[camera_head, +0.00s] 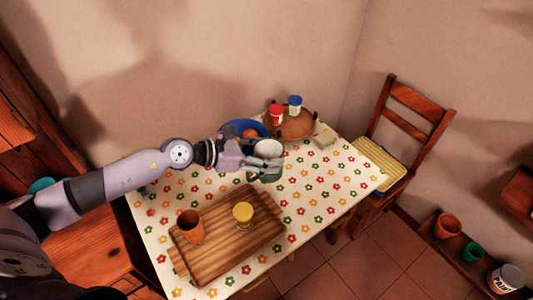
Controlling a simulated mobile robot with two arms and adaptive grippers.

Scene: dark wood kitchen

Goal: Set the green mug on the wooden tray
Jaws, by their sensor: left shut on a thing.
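The green mug (269,177) is at the fingers of my left gripper (266,162), above the flowered tablecloth near the back of the table. The gripper is shut on it and hides much of it. I cannot tell whether the mug touches the cloth. The wooden tray (213,267) lies at the front of the table, apart from the mug. A terracotta pot (190,228) and a yellow-lidded jar (243,215) stand on the tray. My right gripper is not in view.
Behind the gripper are a blue bowl (240,127) with an orange item and a brown round board (291,127) bearing red and blue lidded shakers. A wooden chair (400,125) stands at the right. The right part of the tablecloth (330,187) is clear.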

